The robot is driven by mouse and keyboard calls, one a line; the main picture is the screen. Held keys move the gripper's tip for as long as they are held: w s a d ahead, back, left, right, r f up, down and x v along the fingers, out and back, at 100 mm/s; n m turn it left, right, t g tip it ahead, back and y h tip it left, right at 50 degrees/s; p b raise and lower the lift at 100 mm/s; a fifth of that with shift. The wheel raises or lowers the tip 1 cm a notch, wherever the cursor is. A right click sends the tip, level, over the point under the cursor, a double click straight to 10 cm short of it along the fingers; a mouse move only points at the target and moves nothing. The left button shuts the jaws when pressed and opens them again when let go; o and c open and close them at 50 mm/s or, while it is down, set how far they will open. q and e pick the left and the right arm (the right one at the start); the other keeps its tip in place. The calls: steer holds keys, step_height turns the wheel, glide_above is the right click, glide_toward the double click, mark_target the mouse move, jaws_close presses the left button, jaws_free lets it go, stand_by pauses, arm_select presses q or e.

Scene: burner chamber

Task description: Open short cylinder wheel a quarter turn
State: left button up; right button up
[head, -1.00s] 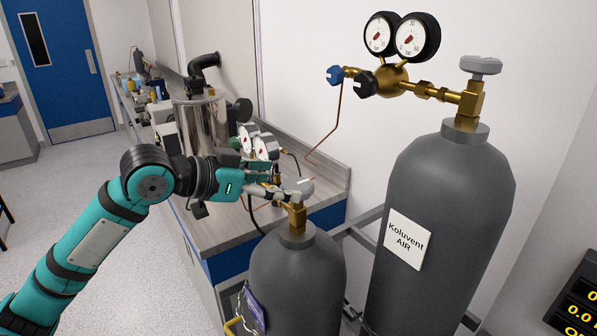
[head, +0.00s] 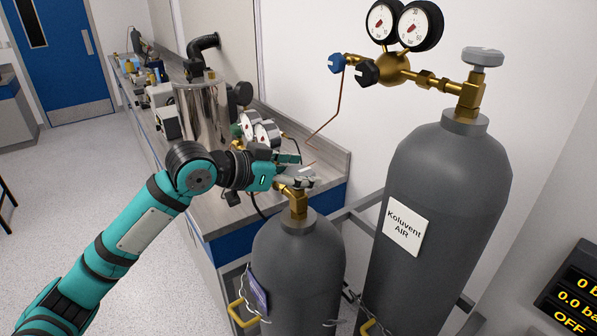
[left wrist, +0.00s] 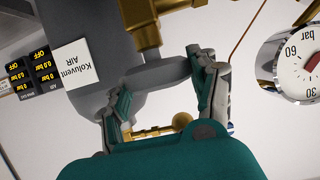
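The short cylinder (head: 297,270) is dark grey and stands upright at the lower middle of the head view. Its brass valve (head: 298,203) carries a small grey wheel (head: 306,173) on top. My left gripper (head: 293,170) reaches in from the left at wheel height, with its fingers spread on either side of the wheel. In the left wrist view, which is upside down, the grey wheel (left wrist: 160,73) lies between the two fingers (left wrist: 160,88). The fingers look apart, and firm contact cannot be made out. The wheel is partly covered by a finger. My right gripper is not in view.
A tall grey cylinder (head: 440,190) labelled Koluvent AIR stands to the right, with a brass regulator (head: 392,68) above. Gauges (head: 262,132) and a steel vessel (head: 203,115) are behind my gripper. A bench (head: 225,215) runs behind. Open floor lies left.

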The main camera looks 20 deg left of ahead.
arm_select(q)
steer(key=c, duration=0.4)
steer(key=shift+n+t+y, duration=0.3)
steer(key=n+t+y, duration=0.1)
steer(key=n+y, duration=0.2)
steer(key=shift+d+r+n+t+y, duration=0.1)
steer(key=shift+d+n+t+y, duration=0.05)
steer(key=shift+n+t+y, duration=0.25)
steer(key=n+y, duration=0.4)
steer(key=y, duration=0.1)
steer(key=shift+n, duration=0.3)
steer(key=n+g+y, duration=0.1)
steer(key=n+y, duration=0.3)
steer(key=y, duration=0.1)
steer(key=shift+n, duration=0.3)
steer(key=shift+n+g+y+b, duration=0.5)
steer(key=shift+n+g+y, duration=1.3)
steer(key=shift+n+y, duration=0.3)
